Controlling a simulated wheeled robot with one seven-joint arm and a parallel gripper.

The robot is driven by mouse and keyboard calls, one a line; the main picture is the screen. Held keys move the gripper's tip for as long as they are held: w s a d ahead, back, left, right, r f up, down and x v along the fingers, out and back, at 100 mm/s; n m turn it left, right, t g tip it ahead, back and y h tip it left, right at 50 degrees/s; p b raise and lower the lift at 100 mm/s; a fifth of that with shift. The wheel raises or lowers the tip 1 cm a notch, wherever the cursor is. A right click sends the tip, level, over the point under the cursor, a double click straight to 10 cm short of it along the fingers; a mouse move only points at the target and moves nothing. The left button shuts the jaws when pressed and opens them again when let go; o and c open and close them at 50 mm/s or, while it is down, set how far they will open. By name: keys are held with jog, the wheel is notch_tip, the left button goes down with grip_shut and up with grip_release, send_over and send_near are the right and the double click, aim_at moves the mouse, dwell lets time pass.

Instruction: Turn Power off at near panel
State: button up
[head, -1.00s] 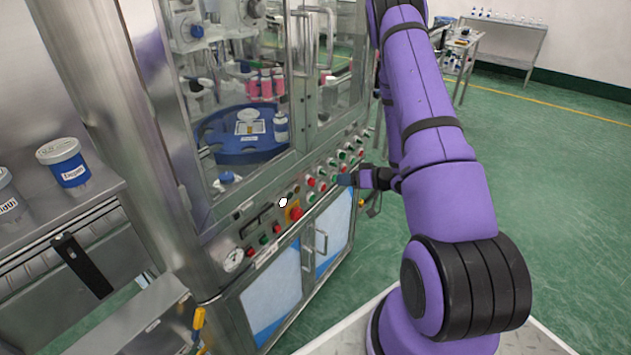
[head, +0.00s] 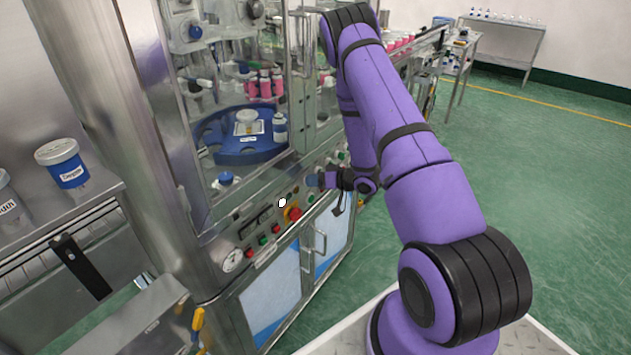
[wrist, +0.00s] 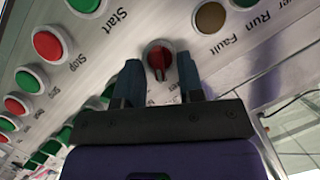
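The near panel is a steel strip of knobs and buttons (head: 262,226) on the front of the machine. In the wrist view a red rotary switch (wrist: 160,57) sits between and just ahead of my gripper's fingertips (wrist: 159,72); the lettering below it is mostly hidden by the gripper. The fingers are apart, one on each side of the switch, with gaps to it. In the head view my gripper (head: 314,181) is at the panel's front, right of the emergency stop, and hides the switch.
A green Start button (wrist: 84,5) and a red Stop button (wrist: 47,45) lie left of the switch; an amber Fault lamp (wrist: 210,17) lies right. A red emergency stop (head: 293,214) on yellow protrudes nearby. Door handles (head: 320,240) stick out below the panel.

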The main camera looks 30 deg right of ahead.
grip_shut()
jog(key=shift+h, duration=0.3)
jog(key=n+h, duration=0.1)
jog(key=n, duration=0.1)
jog(key=n+t+h, duration=0.1)
jog(key=n+h, duration=0.1)
jog(key=n, duration=0.1)
jog(key=a+n+h, duration=0.1)
jog(key=n, duration=0.2)
jog(key=shift+s+t+h, duration=0.25)
jog(key=shift+t+h, duration=0.15)
dwell(0.5)
grip_release()
